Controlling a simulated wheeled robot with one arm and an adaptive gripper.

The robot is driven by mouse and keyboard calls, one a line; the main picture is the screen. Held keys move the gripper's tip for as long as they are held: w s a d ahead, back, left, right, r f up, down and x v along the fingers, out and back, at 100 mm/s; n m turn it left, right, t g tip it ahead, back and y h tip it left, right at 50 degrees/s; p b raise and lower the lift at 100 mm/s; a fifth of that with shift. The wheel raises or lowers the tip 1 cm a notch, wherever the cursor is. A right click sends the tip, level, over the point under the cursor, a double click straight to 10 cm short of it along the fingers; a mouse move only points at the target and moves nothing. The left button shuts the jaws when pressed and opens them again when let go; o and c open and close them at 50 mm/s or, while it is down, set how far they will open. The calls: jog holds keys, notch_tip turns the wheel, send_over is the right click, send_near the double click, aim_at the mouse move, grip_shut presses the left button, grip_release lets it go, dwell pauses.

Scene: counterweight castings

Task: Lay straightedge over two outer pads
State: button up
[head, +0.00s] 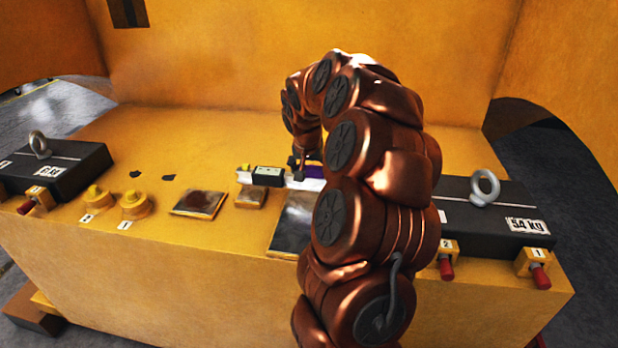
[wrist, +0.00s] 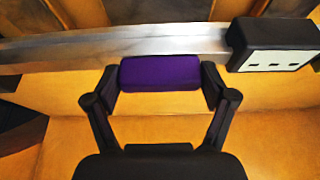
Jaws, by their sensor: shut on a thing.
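My gripper (wrist: 160,82) is shut on the purple grip (wrist: 160,73) of the straightedge (wrist: 70,52), a long silver bar. A black block (wrist: 272,45) with a pale slotted face sits on the bar. In the head view, the straightedge (head: 312,184) appears behind the pads, and my arm hides its right part. The left outer pad (head: 198,204) and a smaller middle pad (head: 250,198) are bare metal plates. The right outer pad (head: 290,226) is partly hidden by my arm. I cannot tell whether the bar touches the yellow surface.
Dark castings with lifting eyes stand at left (head: 58,168) and right (head: 500,222). Two yellow knobs (head: 134,205) stand left of the pads. Red-tipped pins (head: 540,275) line the right front edge. A yellow wall (head: 300,60) rises behind. The surface behind the left pad is mostly clear.

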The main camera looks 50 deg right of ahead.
aim_at(310, 177)
jog(key=shift+f+p, duration=0.45)
jog(key=shift+f, duration=1.15)
jog(key=shift+f, duration=0.15)
jog(key=o, duration=1.6)
jog(key=b+v, duration=0.4)
jog(key=v, duration=0.8)
jog(key=s+a+f+n+g+y, duration=0.1)
jog(key=s+a+f+n, duration=0.2)
jog(key=a, duration=0.7)
jog(key=s+a+n+y, duration=0.1)
jog(key=s+a+n, duration=0.25)
jog(key=a, duration=0.65)
jog(key=s+a+f+n+g+y, duration=0.1)
jog(key=s+a+f+n, duration=0.1)
jog(key=s+a, duration=0.5)
jog(key=s+a+f+n+g, duration=0.2)
jog(key=s+a+f, duration=0.3)
jog(key=s, duration=0.9)
jog(key=shift+a+f+y, duration=0.2)
jog(key=shift+a+y, duration=0.2)
jog(key=shift+a, duration=0.5)
